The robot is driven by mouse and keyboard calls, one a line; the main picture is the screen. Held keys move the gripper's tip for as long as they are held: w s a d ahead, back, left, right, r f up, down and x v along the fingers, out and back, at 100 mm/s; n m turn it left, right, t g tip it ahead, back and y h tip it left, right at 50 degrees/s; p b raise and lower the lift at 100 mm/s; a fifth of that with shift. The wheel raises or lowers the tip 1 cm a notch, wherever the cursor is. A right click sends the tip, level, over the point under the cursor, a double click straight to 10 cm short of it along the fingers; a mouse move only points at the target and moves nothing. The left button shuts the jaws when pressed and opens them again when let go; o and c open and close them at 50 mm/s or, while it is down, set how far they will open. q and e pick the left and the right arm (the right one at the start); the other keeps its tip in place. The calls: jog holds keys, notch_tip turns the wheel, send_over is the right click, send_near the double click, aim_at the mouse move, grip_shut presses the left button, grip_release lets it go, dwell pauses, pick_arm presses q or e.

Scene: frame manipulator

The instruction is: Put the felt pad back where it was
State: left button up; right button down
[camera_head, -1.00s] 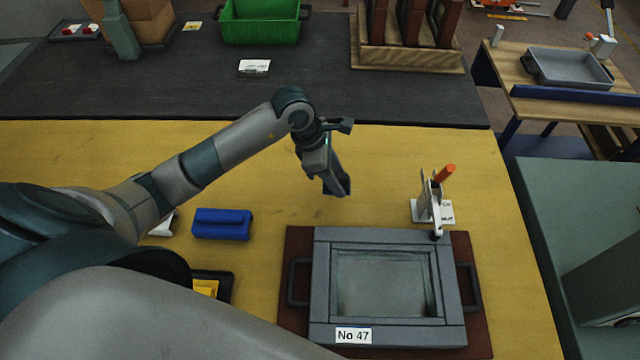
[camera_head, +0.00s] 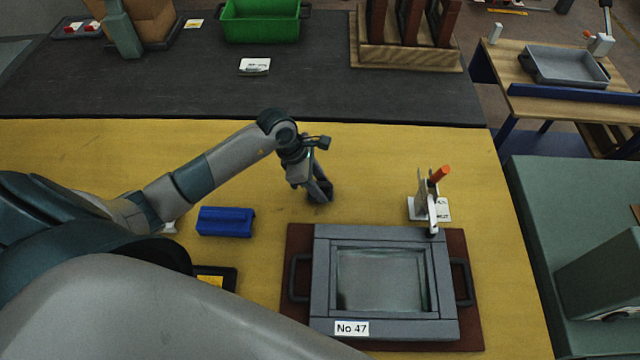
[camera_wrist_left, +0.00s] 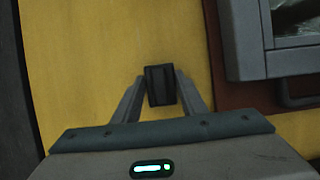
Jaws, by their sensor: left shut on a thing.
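My left gripper (camera_head: 321,196) is over the yellow table (camera_head: 390,160), behind the grey frame's upper left corner. In the left wrist view it (camera_wrist_left: 160,88) is shut on a small dark block, which I take to be the felt pad (camera_wrist_left: 161,85). The pad sits between the fingertips. In the head view the pad is hard to tell from the dark fingers. Whether it touches the table is unclear. My right gripper is not in view.
The grey frame marked No 47 (camera_head: 322,290) lies on a brown board (camera_head: 297,240). A clamp with an orange handle (camera_head: 438,175) stands behind it. A blue block (camera_head: 226,222) and a dark tray with something yellow (camera_head: 228,275) are at left. The yellow surface around the gripper is clear.

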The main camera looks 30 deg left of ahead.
pick_arm(q)
jog(key=shift+f, duration=0.5)
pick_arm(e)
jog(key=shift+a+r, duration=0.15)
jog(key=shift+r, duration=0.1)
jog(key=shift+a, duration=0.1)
pick_arm(q)
jog(key=shift+f, duration=0.2)
jog(key=o, duration=1)
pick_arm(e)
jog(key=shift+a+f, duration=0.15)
pick_arm(q)
jog(key=shift+r, duration=0.15)
